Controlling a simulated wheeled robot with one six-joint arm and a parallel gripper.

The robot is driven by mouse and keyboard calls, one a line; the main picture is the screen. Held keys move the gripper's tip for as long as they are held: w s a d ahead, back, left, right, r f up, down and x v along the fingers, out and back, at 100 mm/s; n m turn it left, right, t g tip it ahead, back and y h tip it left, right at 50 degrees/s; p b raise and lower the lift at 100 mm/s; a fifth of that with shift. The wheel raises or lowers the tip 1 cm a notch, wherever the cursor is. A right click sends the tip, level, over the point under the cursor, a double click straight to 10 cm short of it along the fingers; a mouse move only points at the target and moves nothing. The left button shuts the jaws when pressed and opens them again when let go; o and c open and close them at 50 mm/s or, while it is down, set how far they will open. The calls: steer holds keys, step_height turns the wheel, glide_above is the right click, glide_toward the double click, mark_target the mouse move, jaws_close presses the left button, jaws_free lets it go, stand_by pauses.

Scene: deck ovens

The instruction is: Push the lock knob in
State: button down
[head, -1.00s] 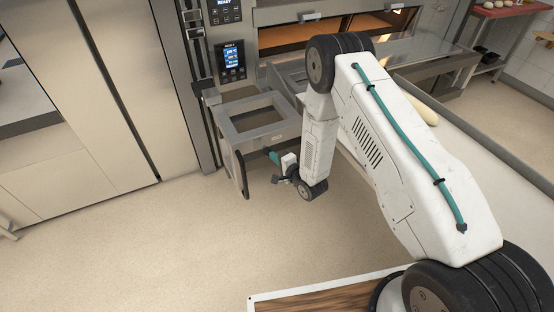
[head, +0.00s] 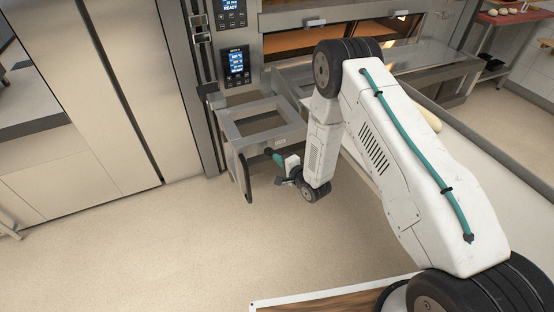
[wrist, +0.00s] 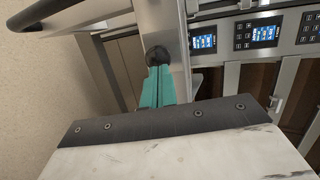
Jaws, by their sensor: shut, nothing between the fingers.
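The lock knob (wrist: 158,55) is a round black knob on a steel bar (wrist: 160,22) of the loader frame in the wrist view. My gripper (wrist: 158,72) has its teal fingers shut together, with the tips right at the knob's near side. They look touching or nearly so; the exact gap cannot be told. Nothing shows between the fingers. In the head view my gripper (head: 273,156) is at the front right side of the steel loader frame (head: 236,133). How far the knob stands out is hidden by the fingers.
A black handle (head: 244,178) hangs at the frame's front left and also shows in the wrist view (wrist: 50,12). The deck oven with lit control panels (head: 236,62) stands behind. A pale conveyor (head: 470,150) lies right of my arm. Open floor (head: 180,235) lies in front.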

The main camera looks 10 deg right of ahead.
steer(key=v, duration=1.2)
steer(key=s+d+f+n+g+h, duration=0.3)
steer(key=s+f+n+g+h, duration=0.15)
steer(key=f+g, duration=0.3)
steer(key=s+d+r+n+g+h, duration=0.1)
steer(key=s+d+r+n+g, duration=0.2)
steer(key=r, duration=0.6)
steer(key=s+d+r+n+g+h, duration=0.1)
steer(key=s+d+r+g, duration=0.15)
steer(key=s+r, duration=0.5)
steer(key=s+d+r+n+g+h, duration=0.2)
steer(key=s+d+r+n, duration=0.1)
steer(key=r, duration=0.7)
steer(key=s+r+t, duration=0.1)
steer(key=s+r, duration=0.7)
steer(key=r, duration=0.3)
steer(key=s+a+r+t+y, duration=0.1)
steer(key=s+r, duration=0.7)
steer(key=r, duration=0.3)
steer(key=shift+s+a+r+n, duration=0.15)
steer(key=shift+s+r+n, duration=0.15)
steer(key=shift+r+n, duration=0.15)
steer(key=shift+a, duration=0.1)
